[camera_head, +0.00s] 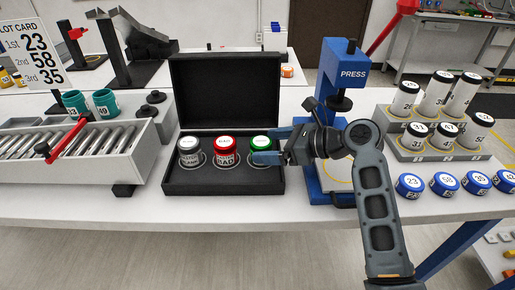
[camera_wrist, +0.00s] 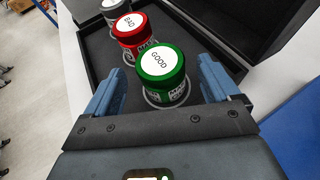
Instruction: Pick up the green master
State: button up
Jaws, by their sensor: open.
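The green master (camera_head: 260,144) is a cylinder with a white top, standing upright at the right of the open black case (camera_head: 222,187). In the wrist view the green master (camera_wrist: 165,72) has a "GOOD" label and sits between the fingers. My gripper (camera_head: 262,158) is open, its fingers either side of the green master in the wrist view, gripper midpoint (camera_wrist: 160,88).
The red "BAD" master (camera_head: 224,152) and the grey-white blank master (camera_head: 190,152) stand to its left in the case. A blue press (camera_head: 340,75) stands close on the right. A roller conveyor (camera_head: 85,140) is at left; labelled cylinders (camera_head: 438,92) and blue caps (camera_head: 445,183) are at right.

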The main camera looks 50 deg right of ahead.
aim_at(255, 146)
jog(key=x, duration=0.5)
jog(key=shift+r, duration=0.1)
jog(key=shift+c, duration=0.2)
jog(key=c, duration=1.2)
